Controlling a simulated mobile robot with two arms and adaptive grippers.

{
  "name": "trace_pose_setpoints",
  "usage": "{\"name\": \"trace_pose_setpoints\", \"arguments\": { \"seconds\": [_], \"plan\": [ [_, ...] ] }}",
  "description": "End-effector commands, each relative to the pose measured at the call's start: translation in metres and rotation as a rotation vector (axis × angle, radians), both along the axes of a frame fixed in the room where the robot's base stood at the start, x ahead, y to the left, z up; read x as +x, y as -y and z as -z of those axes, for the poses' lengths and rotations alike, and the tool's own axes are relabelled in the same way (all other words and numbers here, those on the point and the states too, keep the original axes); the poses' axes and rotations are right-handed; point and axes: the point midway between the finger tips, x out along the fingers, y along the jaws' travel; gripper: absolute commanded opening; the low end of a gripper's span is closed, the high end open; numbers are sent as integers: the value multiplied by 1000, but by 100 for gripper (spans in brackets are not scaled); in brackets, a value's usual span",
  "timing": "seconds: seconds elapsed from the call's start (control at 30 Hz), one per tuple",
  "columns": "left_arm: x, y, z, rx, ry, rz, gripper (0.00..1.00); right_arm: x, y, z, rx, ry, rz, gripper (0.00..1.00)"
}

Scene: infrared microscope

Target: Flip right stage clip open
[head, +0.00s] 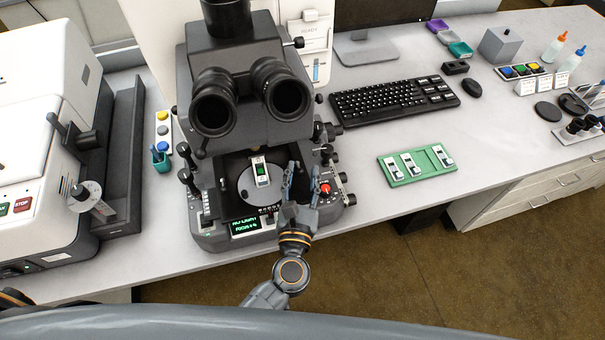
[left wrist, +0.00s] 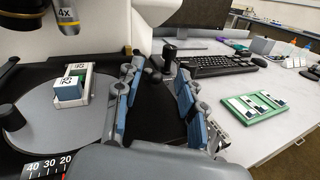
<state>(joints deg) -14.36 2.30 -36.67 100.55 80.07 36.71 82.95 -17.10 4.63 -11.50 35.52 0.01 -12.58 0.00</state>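The microscope (head: 235,100) stands mid-table with a round grey stage plate (head: 247,192), which also shows in the left wrist view (left wrist: 30,118). A small white holder with a green centre (head: 262,172) sits on the plate. In the left wrist view the holder (left wrist: 86,82) carries a blue block with white labelled faces (left wrist: 68,90). I cannot clearly make out the right stage clip. My left gripper (head: 304,180) is at the stage's right side, fingers apart and empty; its blue pads show in the left wrist view (left wrist: 160,85). My right gripper is not in view.
Focus knobs (head: 328,152) and a red button (head: 325,188) stand close beside my left gripper. The eyepieces (head: 245,97) overhang the stage. A green slide tray (head: 416,165) and a keyboard (head: 392,102) lie to the right. Table in front of the tray is bare.

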Motion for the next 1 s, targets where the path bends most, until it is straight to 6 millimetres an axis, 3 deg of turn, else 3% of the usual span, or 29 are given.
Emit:
{"name": "trace_pose_setpoints", "arguments": {
  "seconds": [0.17,0.6,0.8,1.0],
  "plan": [
    [-17,0,2,1,-3,1,39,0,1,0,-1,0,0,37],
    [-103,0,1,0,-3,1,39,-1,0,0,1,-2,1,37],
    [-118,1,0,-2,-1,1,39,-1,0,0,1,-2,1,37],
    [-119,1,0,-1,0,1,39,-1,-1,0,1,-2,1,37]
  ]
}}
